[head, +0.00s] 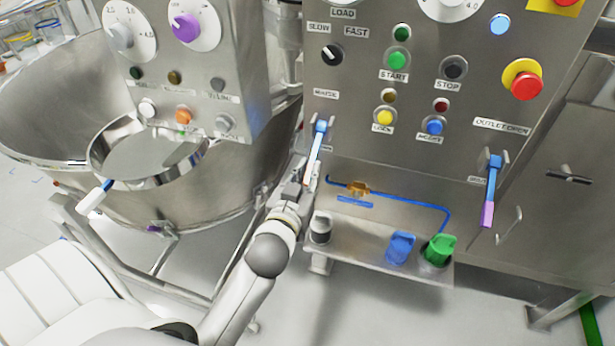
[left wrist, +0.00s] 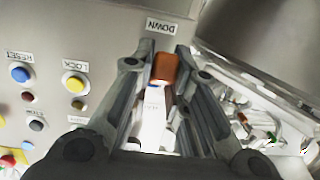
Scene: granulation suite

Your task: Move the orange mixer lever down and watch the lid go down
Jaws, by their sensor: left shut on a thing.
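The mixer lever (head: 315,150) hangs down from a blue pivot at the lower left of the steel control panel. In the left wrist view its white shaft ends in an orange tip (left wrist: 164,66), near a DOWN label. My left gripper (head: 297,184) is at the lever's lower end, with its fingers on both sides. It also shows in the left wrist view (left wrist: 163,75), shut on the lever near the orange tip. A large steel bowl (head: 40,120) stands at the left with a shiny round piece (head: 150,155) at its front; I cannot tell if this is the lid. My right gripper is not seen.
A second lever (head: 491,190) with a purple tip hangs at the panel's right. Below, a steel shelf (head: 345,255) carries blue and green knobs (head: 440,249). Coloured buttons and a red emergency button (head: 526,86) sit above. A white handle (head: 94,198) juts out near the bowl.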

